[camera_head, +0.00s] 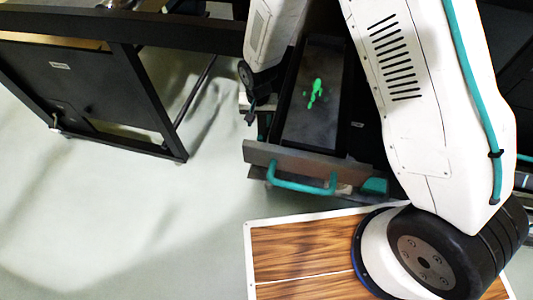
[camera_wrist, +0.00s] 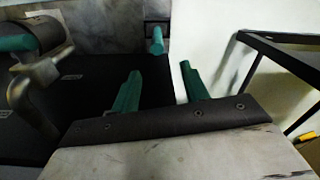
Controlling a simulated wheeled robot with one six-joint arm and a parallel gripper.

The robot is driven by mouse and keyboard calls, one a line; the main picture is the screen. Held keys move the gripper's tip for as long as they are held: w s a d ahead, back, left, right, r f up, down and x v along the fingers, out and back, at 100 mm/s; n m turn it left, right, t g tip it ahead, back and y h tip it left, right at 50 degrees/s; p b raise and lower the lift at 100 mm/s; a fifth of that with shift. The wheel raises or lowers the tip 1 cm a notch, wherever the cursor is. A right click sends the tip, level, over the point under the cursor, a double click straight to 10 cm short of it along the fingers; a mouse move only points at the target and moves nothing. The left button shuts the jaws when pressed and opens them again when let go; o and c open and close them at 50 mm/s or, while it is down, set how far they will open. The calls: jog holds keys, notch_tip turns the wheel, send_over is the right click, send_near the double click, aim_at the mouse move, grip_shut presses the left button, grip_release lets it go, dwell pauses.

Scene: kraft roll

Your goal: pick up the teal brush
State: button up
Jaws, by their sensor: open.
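I cannot pick out a brush for certain in either view. In the wrist view my gripper (camera_wrist: 158,70) has two teal fingers spread apart, with nothing between them. A teal rounded piece (camera_wrist: 22,36) lies at the upper left beside a curved grey metal part. A short teal peg (camera_wrist: 157,41) stands beyond the fingertips, apart from them. In the head view a small teal block (camera_head: 375,186) sits at the right end of a grey front panel; whether any of these is the brush, I cannot tell.
A teal bar handle (camera_head: 300,187) is on the grey panel. Behind it is a dark tray-like surface with a bright green splash (camera_head: 315,93). A black-framed table (camera_head: 75,75) stands at left. A wood-patterned board (camera_head: 300,250) is at the bottom. Pale floor is clear at lower left.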

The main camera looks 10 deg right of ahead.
notch_tip(320, 180, down, 11)
jog(key=shift+s, duration=0.2)
jog(key=shift+d, duration=0.1)
grip_shut()
